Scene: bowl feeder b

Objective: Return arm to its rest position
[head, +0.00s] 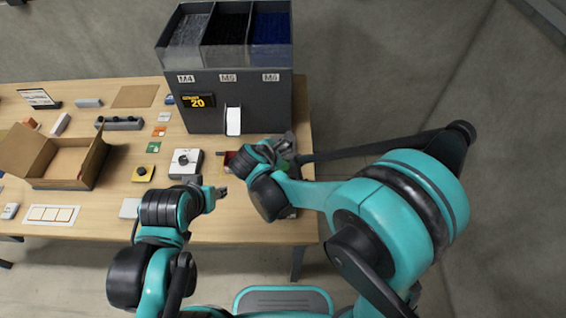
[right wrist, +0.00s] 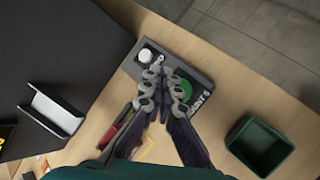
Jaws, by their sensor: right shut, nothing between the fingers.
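My right gripper (head: 285,147) is over the right end of the table, by the front of the dark feeder. The right wrist view shows its two fingers (right wrist: 163,78) shut with nothing between them. They are over a grey box with a green button (right wrist: 186,89) and a white knob (right wrist: 146,56); I cannot tell whether they touch it. The right arm reaches in from the right, bent at the elbow. My left gripper (head: 221,192) is over the table's front part, and its finger opening is too small to tell.
The feeder (head: 210,100) has bins marked M4, M5 and M6 and a white chute (head: 233,121). A red item (right wrist: 117,128) lies beside my right gripper. A green bin (right wrist: 238,142) stands near the table edge. An open cardboard box (head: 62,183) is at left. Floor right of the table is clear.

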